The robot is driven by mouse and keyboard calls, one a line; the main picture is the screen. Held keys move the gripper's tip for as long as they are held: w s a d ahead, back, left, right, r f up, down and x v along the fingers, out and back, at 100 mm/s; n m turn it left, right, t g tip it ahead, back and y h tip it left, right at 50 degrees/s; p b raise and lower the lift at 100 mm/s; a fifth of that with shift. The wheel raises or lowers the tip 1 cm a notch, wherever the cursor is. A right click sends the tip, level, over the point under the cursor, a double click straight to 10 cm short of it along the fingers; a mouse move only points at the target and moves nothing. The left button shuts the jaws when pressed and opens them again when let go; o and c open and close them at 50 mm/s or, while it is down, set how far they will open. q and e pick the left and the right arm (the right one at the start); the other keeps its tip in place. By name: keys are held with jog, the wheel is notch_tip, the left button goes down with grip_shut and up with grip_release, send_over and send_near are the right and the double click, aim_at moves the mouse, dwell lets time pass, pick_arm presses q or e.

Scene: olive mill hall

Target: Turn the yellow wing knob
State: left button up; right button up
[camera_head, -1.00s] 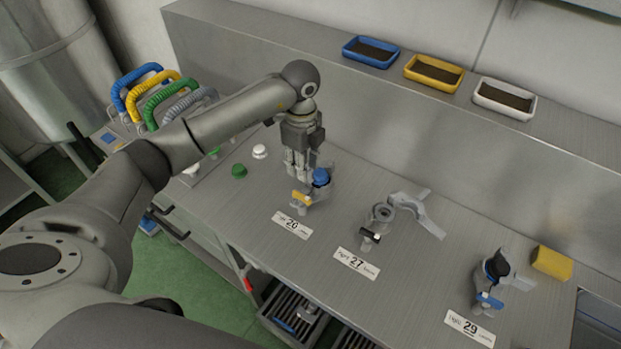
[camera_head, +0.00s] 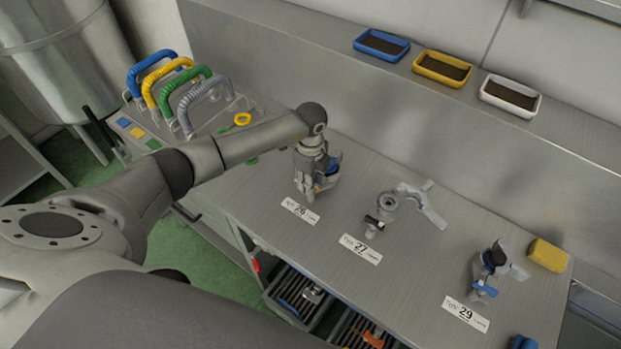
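The yellow wing knob (camera_head: 318,189) shows as a small yellow patch on the fitting with a blue cap (camera_head: 334,163), at the left-hand station on the worktop. My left gripper (camera_head: 306,191) points down at this fitting, with its fingers right beside the yellow knob on its left. The gripper hides much of the fitting. I cannot tell whether the fingers touch the knob or how far apart they are. My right gripper is not in view.
A grey clamp with a black-topped wing (camera_head: 374,221) and a fitting with a blue wing (camera_head: 485,289) stand to the right on the worktop (camera_head: 420,270). A yellow sponge-like block (camera_head: 547,255) lies at the right. Coloured hoses (camera_head: 150,72) stand behind my arm.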

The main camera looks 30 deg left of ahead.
pick_arm(q)
jog(key=c, duration=0.3)
grip_shut()
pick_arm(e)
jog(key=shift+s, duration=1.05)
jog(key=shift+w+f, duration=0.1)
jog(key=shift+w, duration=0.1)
